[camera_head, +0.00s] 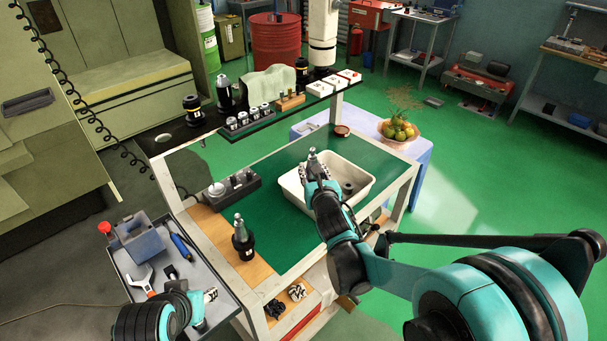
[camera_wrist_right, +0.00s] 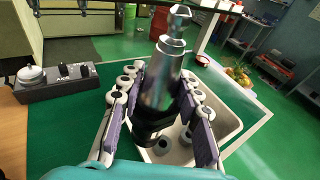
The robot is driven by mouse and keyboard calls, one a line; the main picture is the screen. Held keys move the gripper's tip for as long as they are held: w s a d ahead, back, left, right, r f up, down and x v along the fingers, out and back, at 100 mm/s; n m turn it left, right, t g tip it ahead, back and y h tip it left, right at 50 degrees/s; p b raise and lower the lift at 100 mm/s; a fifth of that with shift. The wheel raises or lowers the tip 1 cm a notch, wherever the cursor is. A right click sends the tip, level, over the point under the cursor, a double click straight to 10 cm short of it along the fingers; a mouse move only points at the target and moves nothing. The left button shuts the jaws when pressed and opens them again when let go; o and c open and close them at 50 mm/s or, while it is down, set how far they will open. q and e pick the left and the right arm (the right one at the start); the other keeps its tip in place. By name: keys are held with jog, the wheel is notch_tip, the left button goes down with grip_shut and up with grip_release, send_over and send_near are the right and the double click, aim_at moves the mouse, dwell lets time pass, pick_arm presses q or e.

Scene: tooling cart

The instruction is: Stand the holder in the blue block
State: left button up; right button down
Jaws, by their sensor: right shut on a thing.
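My right gripper (camera_head: 315,176) is shut on a tool holder (camera_head: 312,155), above the white bin. In the right wrist view the holder (camera_wrist_right: 160,80) shows a silver taper and a dark lower part between the fingers of the gripper (camera_wrist_right: 160,112); its narrow end points up, slightly tilted. The blue block (camera_head: 143,246), a grey-blue box with a dark opening on top, sits on the grey side tray at the left, well away from the right gripper. My left gripper (camera_head: 206,303) is low at the left, near the tray's front; its jaws are unclear.
The white bin (camera_head: 365,196) holds dark round parts. Another holder (camera_head: 243,238) stands on the wooden strip. A control box (camera_head: 232,188) lies on the green mat. A raised shelf (camera_head: 180,134) carries more holders. A wrench (camera_head: 145,280) and screwdriver (camera_head: 181,247) lie near the block.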

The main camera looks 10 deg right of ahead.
jog(key=shift+w+d+r, duration=0.1)
jog(key=shift+d+r, duration=0.2)
jog(key=shift+d, duration=0.05)
jog(key=shift+r, duration=0.1)
jog(key=shift+r+p, duration=0.65)
jog(key=shift+r, duration=0.05)
dwell(0.8)
